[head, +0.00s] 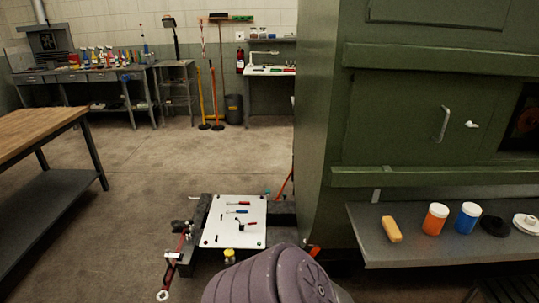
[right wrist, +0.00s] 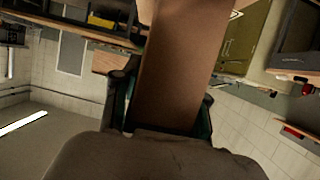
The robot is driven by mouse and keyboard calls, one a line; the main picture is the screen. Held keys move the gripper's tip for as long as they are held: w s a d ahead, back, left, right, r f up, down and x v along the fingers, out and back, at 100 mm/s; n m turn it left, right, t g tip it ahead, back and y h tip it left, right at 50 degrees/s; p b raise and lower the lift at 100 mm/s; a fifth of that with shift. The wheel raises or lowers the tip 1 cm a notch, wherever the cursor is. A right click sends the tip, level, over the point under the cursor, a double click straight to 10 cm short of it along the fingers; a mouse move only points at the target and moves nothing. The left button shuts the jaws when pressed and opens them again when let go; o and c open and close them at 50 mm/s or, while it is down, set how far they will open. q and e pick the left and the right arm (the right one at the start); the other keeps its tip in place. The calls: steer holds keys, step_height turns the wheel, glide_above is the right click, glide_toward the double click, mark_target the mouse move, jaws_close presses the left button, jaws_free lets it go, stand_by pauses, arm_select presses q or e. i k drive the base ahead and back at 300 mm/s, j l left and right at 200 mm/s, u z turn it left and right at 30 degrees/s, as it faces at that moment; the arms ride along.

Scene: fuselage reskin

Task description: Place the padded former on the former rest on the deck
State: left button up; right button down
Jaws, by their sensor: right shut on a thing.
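In the right wrist view, my right gripper (right wrist: 165,115) is shut on a long, flat-faced brown piece, which looks like the padded former (right wrist: 178,65). The piece stands out from between the dark green-edged fingers and runs past the top of the picture. Its far end is out of view. In the head view, a rounded purple-grey part of my own arm fills the bottom middle, and neither gripper shows. I cannot make out the former rest or the deck in either view.
A low cart with a white tool board (head: 236,222) stands ahead of me. A large green body (head: 400,110) fills the right. A grey shelf (head: 415,250) holds a yellow block (head: 391,229), an orange jar (head: 435,220) and a blue jar (head: 467,218). A wood-topped table (head: 35,127) stands left. Floor between is clear.

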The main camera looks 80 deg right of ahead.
mark_target(228, 228)
steer(key=i+l+z, duration=0.1)
steer(key=l+z, duration=0.2)
steer(key=i+l+z, duration=0.15)
steer(key=l+z, duration=0.15)
steer(key=i+l+z, duration=0.25)
steer(key=l, duration=0.15)
steer(key=i+l+z, duration=0.1)
steer(key=l+z, duration=0.2)
